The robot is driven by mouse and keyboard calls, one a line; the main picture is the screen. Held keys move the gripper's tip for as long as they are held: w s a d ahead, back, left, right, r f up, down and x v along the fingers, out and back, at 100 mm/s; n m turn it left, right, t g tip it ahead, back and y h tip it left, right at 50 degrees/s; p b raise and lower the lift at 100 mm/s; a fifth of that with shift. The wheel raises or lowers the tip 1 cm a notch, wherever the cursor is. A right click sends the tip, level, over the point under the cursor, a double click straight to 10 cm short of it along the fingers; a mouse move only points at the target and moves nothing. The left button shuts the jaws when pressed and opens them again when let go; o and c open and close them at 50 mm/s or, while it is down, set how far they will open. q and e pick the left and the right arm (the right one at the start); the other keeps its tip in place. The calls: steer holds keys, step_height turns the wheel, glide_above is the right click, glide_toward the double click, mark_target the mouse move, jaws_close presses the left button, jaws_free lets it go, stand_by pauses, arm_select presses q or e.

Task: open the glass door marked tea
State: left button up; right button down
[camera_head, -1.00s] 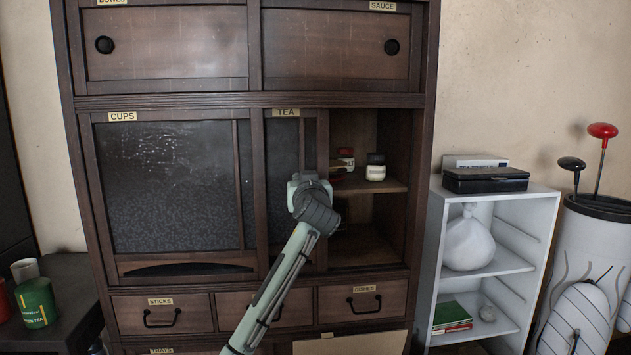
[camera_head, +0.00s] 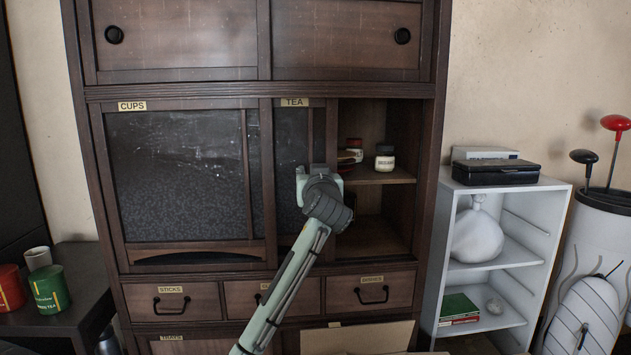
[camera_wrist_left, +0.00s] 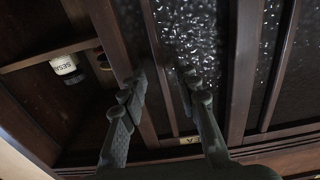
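The glass door marked tea (camera_head: 290,150) is a narrow visible panel of dark textured glass in a brown wooden frame. It overlaps the cups door (camera_head: 180,190) on its left. To its right the compartment (camera_head: 372,235) stands uncovered, with small jars on a shelf. My left gripper (camera_head: 318,171) is at the tea door's right part. In the left wrist view its two fingers (camera_wrist_left: 162,92) are apart, one on each side of a wooden upright of the door frame. Whether they touch the wood I cannot tell. My right gripper is in neither view.
Drawers (camera_head: 358,296) lie below the doors. A white shelf unit (camera_head: 500,262) with a black case (camera_head: 496,172) stands to the right. A dark side table (camera_head: 75,300) with tins stands at the left.

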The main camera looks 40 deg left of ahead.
arm_select(q)
steer(key=v, duration=0.9)
steer(key=shift+s+d, duration=0.3)
